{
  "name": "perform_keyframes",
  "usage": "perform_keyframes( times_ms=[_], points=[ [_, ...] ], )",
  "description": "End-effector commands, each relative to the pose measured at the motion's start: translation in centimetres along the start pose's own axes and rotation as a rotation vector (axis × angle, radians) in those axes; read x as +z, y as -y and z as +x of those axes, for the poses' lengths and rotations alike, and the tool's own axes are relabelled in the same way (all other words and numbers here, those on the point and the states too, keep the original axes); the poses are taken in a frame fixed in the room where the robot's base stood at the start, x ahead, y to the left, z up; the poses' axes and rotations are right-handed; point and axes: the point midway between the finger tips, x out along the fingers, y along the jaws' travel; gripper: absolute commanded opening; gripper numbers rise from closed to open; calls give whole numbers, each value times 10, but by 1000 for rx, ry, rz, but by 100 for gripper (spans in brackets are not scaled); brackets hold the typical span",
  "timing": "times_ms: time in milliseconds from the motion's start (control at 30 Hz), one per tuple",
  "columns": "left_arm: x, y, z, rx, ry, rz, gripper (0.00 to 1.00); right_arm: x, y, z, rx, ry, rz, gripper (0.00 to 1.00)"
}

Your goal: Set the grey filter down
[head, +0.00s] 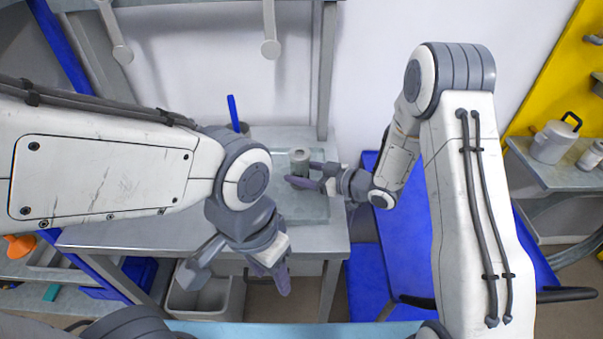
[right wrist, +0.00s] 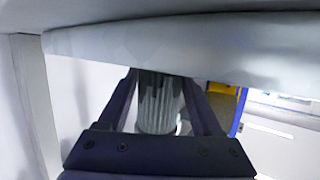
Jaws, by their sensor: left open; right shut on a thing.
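The grey filter (head: 300,158) is a small ribbed cylinder with a round top, upright over the tray at the back of the bench. My right gripper (head: 308,178) comes in from the right and is shut on it. In the right wrist view the filter (right wrist: 160,105) shows its ribbed side between the two dark fingers (right wrist: 165,115). I cannot tell whether its base touches the tray. My left gripper (head: 238,274) is open and empty, low in front of the bench edge.
The shallow grey tray (head: 305,213) lies on the metal bench (head: 130,236). A dark cup with a blue stick (head: 234,112) stands behind, left of the filter. A bin (head: 205,300) is below the bench. A blue surface (head: 400,240) lies to the right.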

Motion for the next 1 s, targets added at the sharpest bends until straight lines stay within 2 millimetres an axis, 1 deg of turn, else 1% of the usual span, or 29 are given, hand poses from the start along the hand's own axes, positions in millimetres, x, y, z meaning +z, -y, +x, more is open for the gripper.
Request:
perform_keyframes(
  times_ms=[67,100,167,433,567,667,1000],
  points=[
    [0,0,3,0,0,0,50,3,0,1,0,0,0,10],
    [0,0,2,0,0,0,50,3,0,1,0,0,0,74],
    [0,0,2,0,0,0,50,2,0,1,0,0,0,97],
    [0,0,2,0,0,0,50,2,0,1,0,0,0,97],
    [0,0,-1,0,0,0,50,-1,0,-2,1,0,0,97],
    [0,0,4,0,0,0,50,1,-2,-15,4,0,1,97],
    [1,1,16,0,0,0,50,1,-2,-87,7,-1,0,97]
  ],
)
